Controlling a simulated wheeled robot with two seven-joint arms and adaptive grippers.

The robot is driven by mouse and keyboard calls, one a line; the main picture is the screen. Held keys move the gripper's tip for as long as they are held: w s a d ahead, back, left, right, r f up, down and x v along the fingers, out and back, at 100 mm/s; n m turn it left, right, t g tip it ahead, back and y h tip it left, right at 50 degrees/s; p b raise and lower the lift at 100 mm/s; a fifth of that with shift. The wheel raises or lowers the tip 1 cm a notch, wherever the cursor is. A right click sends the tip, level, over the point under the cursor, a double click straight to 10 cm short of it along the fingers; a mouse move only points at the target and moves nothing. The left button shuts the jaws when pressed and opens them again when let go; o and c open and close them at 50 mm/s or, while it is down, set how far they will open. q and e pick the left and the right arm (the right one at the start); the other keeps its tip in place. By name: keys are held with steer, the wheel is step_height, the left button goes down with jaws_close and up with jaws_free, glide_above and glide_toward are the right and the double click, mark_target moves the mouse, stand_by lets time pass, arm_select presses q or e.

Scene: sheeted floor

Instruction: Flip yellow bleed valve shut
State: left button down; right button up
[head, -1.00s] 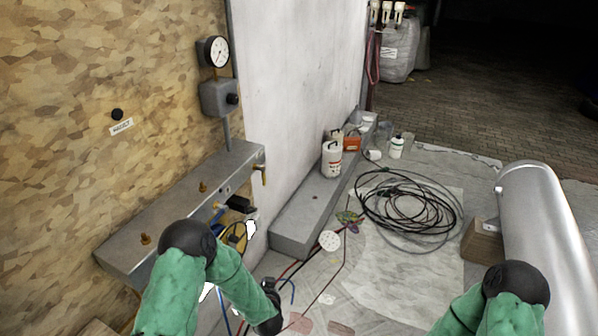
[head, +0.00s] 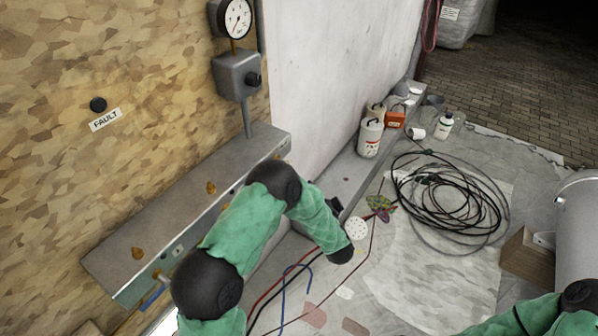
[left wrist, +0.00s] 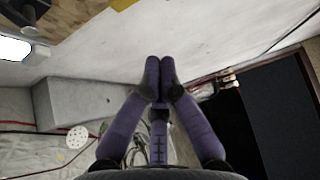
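A grey metal manifold box (head: 235,165) runs along the wooden wall. Two brass-coloured fittings (head: 211,187) stand on its top. I cannot make out the yellow bleed valve for certain in the head view; my left arm covers part of the box's front and right end. A small yellow patch (left wrist: 122,4) is cut off at the top edge of the left wrist view; I cannot tell what it is. My left gripper (left wrist: 159,72) has its purple fingertips together with nothing seen between them, pointing along the white wall. My right gripper is out of view; only the right arm shows at lower right.
A gauge (head: 236,18) and grey switch box (head: 238,76) are above the manifold. A concrete ledge (head: 345,180) follows the white wall, with a white canister (head: 370,138) on it. Coiled black cables (head: 450,205) and a wooden block (head: 528,256) lie on the sheeted floor.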

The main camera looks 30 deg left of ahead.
arm_select(q)
steer(key=w+a+b, duration=0.3)
steer(key=a+b, duration=0.1)
steer(key=a, duration=0.3)
steer(key=shift+a, duration=0.3)
stand_by(0.3)
stand_by(0.4)
steer(key=shift+s+m+p, duration=0.2)
steer(key=shift+m+p, duration=0.1)
steer(key=shift+p, duration=0.4)
